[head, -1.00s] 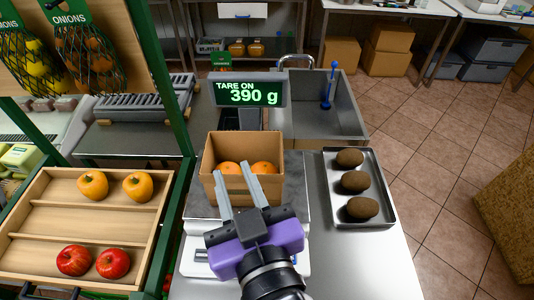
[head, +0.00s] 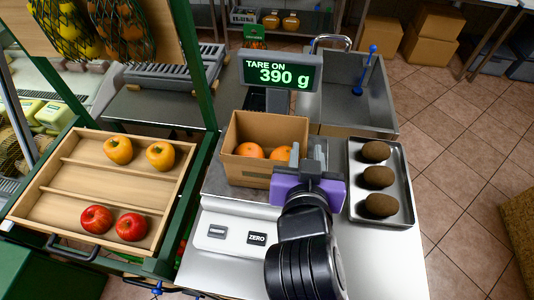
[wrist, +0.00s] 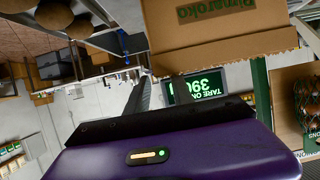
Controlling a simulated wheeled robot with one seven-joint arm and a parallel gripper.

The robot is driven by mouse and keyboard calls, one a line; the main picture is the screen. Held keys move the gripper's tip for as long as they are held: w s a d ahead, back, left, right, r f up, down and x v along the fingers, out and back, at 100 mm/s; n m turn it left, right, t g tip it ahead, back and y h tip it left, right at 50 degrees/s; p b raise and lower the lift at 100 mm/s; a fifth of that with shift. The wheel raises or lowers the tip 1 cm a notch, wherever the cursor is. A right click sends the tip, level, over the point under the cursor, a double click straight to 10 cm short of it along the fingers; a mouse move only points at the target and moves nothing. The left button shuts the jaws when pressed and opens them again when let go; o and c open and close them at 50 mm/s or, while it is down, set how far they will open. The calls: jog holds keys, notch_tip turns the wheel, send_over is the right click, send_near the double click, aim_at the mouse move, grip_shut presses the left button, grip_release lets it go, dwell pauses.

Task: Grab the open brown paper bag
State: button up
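The open brown paper bag (head: 250,170) stands upright on the scale (head: 230,232), with two orange fruits (head: 249,150) showing inside. My gripper (head: 311,152) is at the bag's right front corner, its fingers pointing away from my body. In the wrist view the bag's side (wrist: 225,45), with a dark green label, fills the upper right. The fingers are apart. I cannot tell whether either touches the bag.
The scale display (head: 282,74) behind the bag reads 390 g. A metal tray (head: 384,218) with three brown oval things stands close right of my gripper. A wooden crate (head: 95,190) with fruit is at the left, past a green post (head: 194,60). A sink (head: 345,105) lies behind.

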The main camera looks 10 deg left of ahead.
aim_at(306, 145)
jog(key=x, duration=0.5)
jog(key=shift+w+f+p, duration=0.1)
jog(key=shift+w+p, duration=0.1)
jog(key=shift+p, duration=0.2)
jog(key=shift+c, duration=0.5)
grip_shut()
dwell(0.5)
